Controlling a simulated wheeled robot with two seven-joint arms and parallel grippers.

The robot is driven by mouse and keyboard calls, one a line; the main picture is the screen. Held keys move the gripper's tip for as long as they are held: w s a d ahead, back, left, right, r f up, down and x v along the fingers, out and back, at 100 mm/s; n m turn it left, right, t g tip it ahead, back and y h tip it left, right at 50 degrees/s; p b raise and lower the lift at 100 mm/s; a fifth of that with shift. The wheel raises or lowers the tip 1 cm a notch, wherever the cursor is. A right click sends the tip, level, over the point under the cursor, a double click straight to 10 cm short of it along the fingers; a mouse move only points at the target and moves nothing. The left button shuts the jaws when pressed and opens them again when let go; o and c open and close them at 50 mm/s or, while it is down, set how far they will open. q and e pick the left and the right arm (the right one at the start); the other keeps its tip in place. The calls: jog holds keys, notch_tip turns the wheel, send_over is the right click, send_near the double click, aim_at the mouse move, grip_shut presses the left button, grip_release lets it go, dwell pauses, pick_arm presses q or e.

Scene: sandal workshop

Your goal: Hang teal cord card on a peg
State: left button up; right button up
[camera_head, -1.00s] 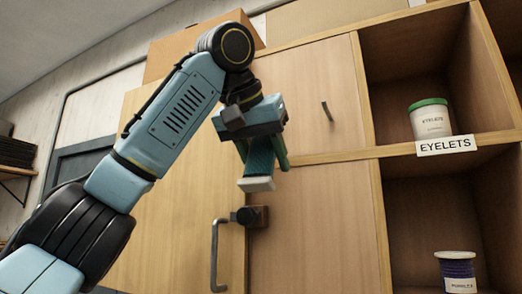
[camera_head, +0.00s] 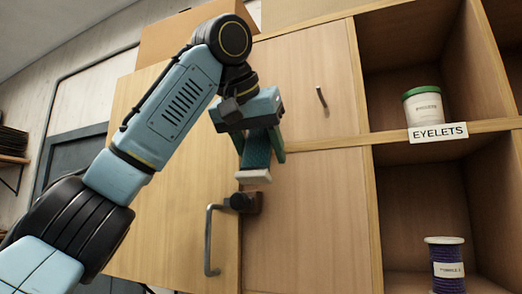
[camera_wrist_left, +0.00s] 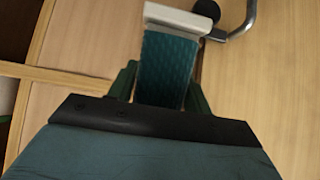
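The teal cord card (camera_head: 256,152) is wound with teal cord and has a pale end (camera_head: 254,176) that points down. My left gripper (camera_head: 260,150) is shut on it, with a green finger on each side, in front of the wooden cabinet. In the left wrist view the card (camera_wrist_left: 167,68) sits between the two fingers, its white end (camera_wrist_left: 178,20) beyond their tips. My right gripper is not in view.
Open cubbies at right hold an eyelets tub (camera_head: 423,108) and a purple spool (camera_head: 447,268). A cardboard box (camera_head: 185,32) sits on top.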

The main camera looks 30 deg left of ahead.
pick_arm(q)
jog(key=o, duration=0.4)
jog(key=shift+s+r, duration=0.35)
jog(key=v, duration=1.2)
jog(key=shift+s+r, duration=0.15)
